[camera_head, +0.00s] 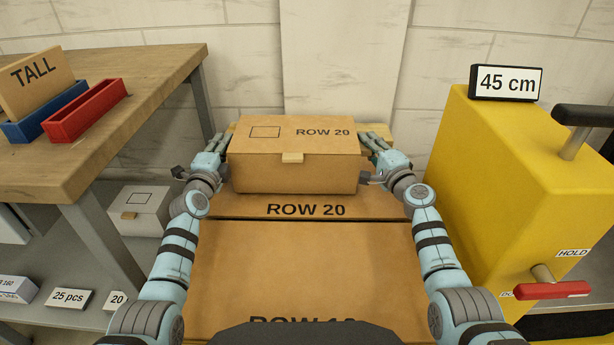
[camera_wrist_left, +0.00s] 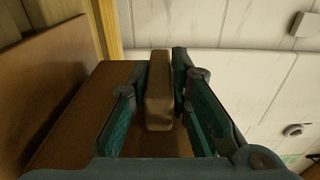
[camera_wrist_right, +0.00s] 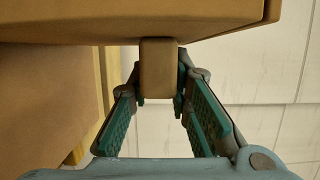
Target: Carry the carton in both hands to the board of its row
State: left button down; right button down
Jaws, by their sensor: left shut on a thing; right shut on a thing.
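The brown carton (camera_head: 290,172) marked ROW 20 is held level between my two arms in the head view. My left gripper (camera_wrist_left: 160,95) is shut on a tan block-shaped grip at the carton's left side. My right gripper (camera_wrist_right: 158,85) is shut on a similar grip on the right side, under the carton's edge (camera_wrist_right: 200,20). Below and in front of the carton is a brown board (camera_head: 306,210) also marked ROW 20. Whether the carton touches this board cannot be told. A nearer board (camera_head: 300,270) has a partly hidden label.
A wooden table (camera_head: 130,85) with a red tray (camera_head: 87,112), a blue tray (camera_head: 45,118) and a TALL card (camera_head: 35,80) stands left. A yellow machine (camera_head: 490,170) with a 45 cm sign (camera_head: 506,83) stands close at right. A wall is behind.

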pick_arm(q)
jog(key=shift+f, duration=0.4)
pick_arm(e)
jog(key=shift+f, duration=0.4)
pick_arm(q)
jog(key=c, duration=1.8)
grip_release()
jog(key=shift+d+f, duration=0.1)
jog(key=shift+f, duration=0.05)
pick_arm(e)
jog(key=c, duration=1.8)
grip_release()
jog(key=shift+f, duration=0.15)
pick_arm(q)
jog(key=o, duration=0.3)
jog(key=shift+s, duration=0.1)
pick_arm(e)
jog(key=o, duration=0.3)
jog(key=shift+s, duration=0.15)
